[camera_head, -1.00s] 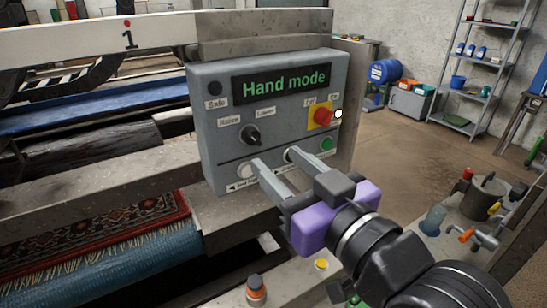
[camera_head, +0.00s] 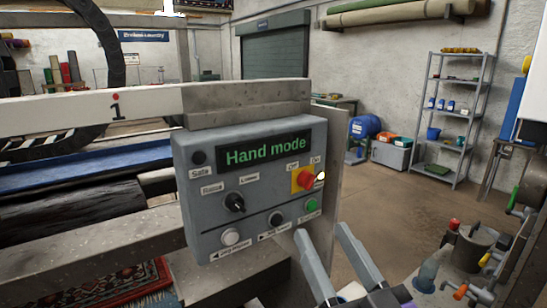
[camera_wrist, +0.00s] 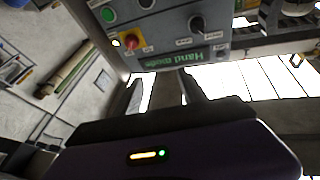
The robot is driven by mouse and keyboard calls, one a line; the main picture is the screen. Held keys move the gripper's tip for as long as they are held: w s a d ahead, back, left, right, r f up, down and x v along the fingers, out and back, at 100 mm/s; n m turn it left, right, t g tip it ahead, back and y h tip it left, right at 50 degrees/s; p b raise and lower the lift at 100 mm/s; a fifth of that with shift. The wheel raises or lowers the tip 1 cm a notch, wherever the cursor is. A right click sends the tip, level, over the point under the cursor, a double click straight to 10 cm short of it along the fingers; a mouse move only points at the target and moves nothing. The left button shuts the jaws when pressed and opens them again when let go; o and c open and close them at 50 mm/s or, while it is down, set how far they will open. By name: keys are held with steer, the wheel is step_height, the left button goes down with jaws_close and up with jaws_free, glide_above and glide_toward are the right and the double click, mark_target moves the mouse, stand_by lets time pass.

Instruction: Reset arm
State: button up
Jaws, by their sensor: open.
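My gripper (camera_head: 321,231) is open and empty, its two grey fingers apart in front of the lower right of the grey control panel (camera_head: 268,190). Its body is mostly cut off at the bottom edge of the head view. In the wrist view my gripper (camera_wrist: 160,88) also shows apart fingers below the upside-down panel (camera_wrist: 160,32). I cannot tell the exact gap between fingers and panel. The panel screen (camera_head: 264,152) reads "Hand mode".
The panel carries a black selector knob (camera_head: 234,202), a red switch (camera_head: 306,179), a white button (camera_head: 230,237), a black button (camera_head: 276,219) and a green button (camera_head: 311,205). A rug (camera_head: 120,288) lies lower left. Open floor (camera_head: 400,205) shows behind the panel.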

steer(key=s+d+f+g+h, duration=0.2)
steer(key=s+d+f, duration=0.2)
steer(key=s+f, duration=0.5)
steer(key=s+d+f+m+g+h, duration=0.1)
steer(key=s+d+f, duration=0.3)
steer(key=s+f, duration=0.5)
steer(key=s+d+f+m+g+h, duration=0.1)
steer(key=s+d+f+h, duration=0.3)
steer(key=s+f, duration=0.5)
steer(key=s+g, duration=0.1)
steer(key=s, duration=0.4)
steer(key=shift+d+g, duration=0.35)
steer(key=shift+g, duration=0.05)
